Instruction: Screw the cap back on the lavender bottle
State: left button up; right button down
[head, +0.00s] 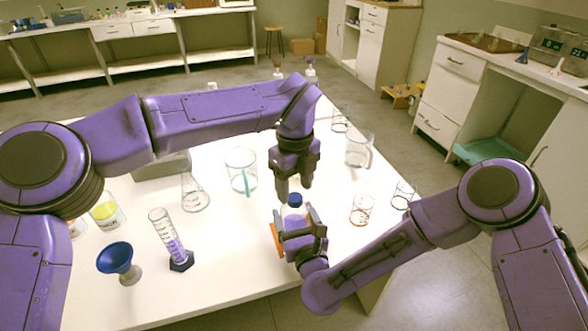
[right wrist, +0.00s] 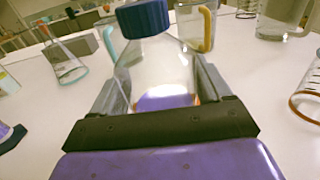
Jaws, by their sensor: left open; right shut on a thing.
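The lavender bottle (head: 294,223) is a clear flask with purple liquid low in it, near the table's front edge. It also shows in the right wrist view (right wrist: 160,65). A blue cap (head: 295,200) sits on its neck, seen also at the top of the right wrist view (right wrist: 143,17); how tightly it sits cannot be told. My right gripper (head: 300,232) is shut on the bottle's body, one finger on each side. My left gripper (head: 295,192) points down just above the cap, open, with no finger beside the cap in the right wrist view.
An orange mat (head: 275,238) shows beside the bottle. A graduated cylinder (head: 165,238), a blue funnel (head: 116,258) and a conical flask (head: 194,194) stand to the left. Beakers (head: 241,170) (head: 359,149) stand behind, and small glasses (head: 362,210) to the right.

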pick_arm(q)
jog(key=shift+f, duration=1.4)
grip_shut()
jog(key=m, duration=1.1)
jog(key=shift+m, duration=0.3)
jog(key=m, duration=0.9)
jog(key=shift+m, duration=0.4)
jog(key=shift+o, duration=0.2)
grip_release()
